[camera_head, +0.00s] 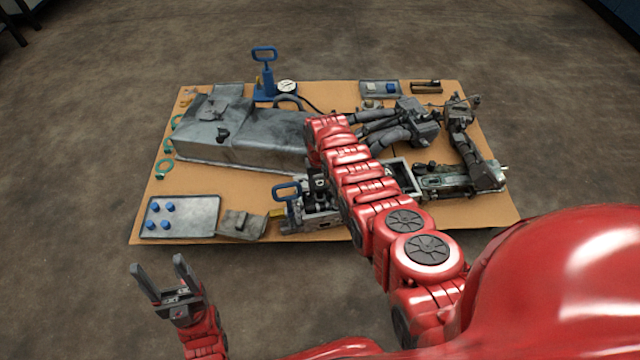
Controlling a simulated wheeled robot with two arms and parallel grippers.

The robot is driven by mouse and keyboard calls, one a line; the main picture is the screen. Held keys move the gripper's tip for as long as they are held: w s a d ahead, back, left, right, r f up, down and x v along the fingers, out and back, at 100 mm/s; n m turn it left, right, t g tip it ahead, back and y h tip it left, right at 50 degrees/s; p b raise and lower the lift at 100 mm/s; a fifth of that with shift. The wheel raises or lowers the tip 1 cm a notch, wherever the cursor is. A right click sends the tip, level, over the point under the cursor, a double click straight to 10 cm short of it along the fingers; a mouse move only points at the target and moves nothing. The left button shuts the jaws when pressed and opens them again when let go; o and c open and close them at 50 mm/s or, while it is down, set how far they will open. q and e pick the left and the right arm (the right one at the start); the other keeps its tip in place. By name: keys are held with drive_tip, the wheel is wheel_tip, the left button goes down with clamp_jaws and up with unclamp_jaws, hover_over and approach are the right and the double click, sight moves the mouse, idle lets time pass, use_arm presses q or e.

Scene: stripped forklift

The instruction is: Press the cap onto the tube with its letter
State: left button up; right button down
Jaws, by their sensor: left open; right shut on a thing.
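Several small blue caps (168,207) lie on the grey tray (205,208) at the front left of the cardboard sheet. Any letters are too small to read. Dark hoses or tubes (388,137) lie right of the centre; I cannot tell which one bears a letter. My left gripper (157,264) is open and empty, in front of the sheet's near edge. My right arm reaches across the middle of the sheet.
A large grey metal tank (240,130) fills the back left. A blue-handled pump with a gauge (265,75) stands behind it. A metal block with a blue handle (286,190) sits at the front middle. A greenish part (450,182) lies right.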

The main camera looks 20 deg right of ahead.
drive_tip(key=shift+f+b, duration=0.3)
drive_tip(key=shift+f, duration=0.1)
idle(1.2)
drive_tip(key=shift+c, duration=0.9)
unclamp_jaws()
